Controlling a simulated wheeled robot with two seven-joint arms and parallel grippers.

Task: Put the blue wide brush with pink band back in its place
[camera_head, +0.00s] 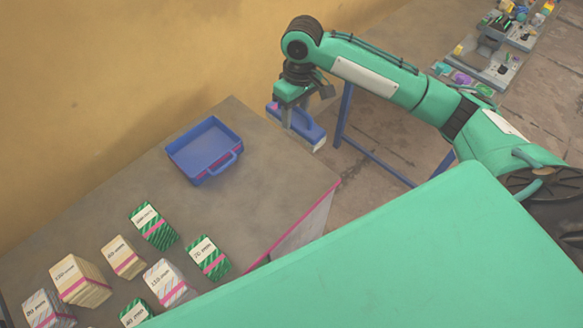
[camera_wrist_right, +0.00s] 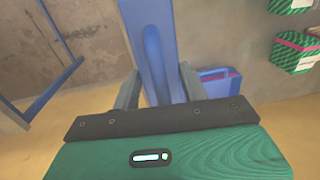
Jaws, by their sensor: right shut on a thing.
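The blue wide brush (camera_head: 305,126) is in my right gripper (camera_head: 290,104), held up beside the far right corner of the table, with a pale lower edge. In the right wrist view the fingers are shut on both sides of the long blue brush (camera_wrist_right: 155,45). Its pink band is hard to make out. My left gripper is in neither view.
A blue open tray (camera_head: 225,165) with a handle and a pink stripe lies on the grey table (camera_head: 262,180). Several striped and cream boxes (camera_head: 80,280) stand at the front left. A blue metal frame (camera_head: 345,130) stands beyond the table's right side. Another bench (camera_head: 480,65) with tools is at the top right.

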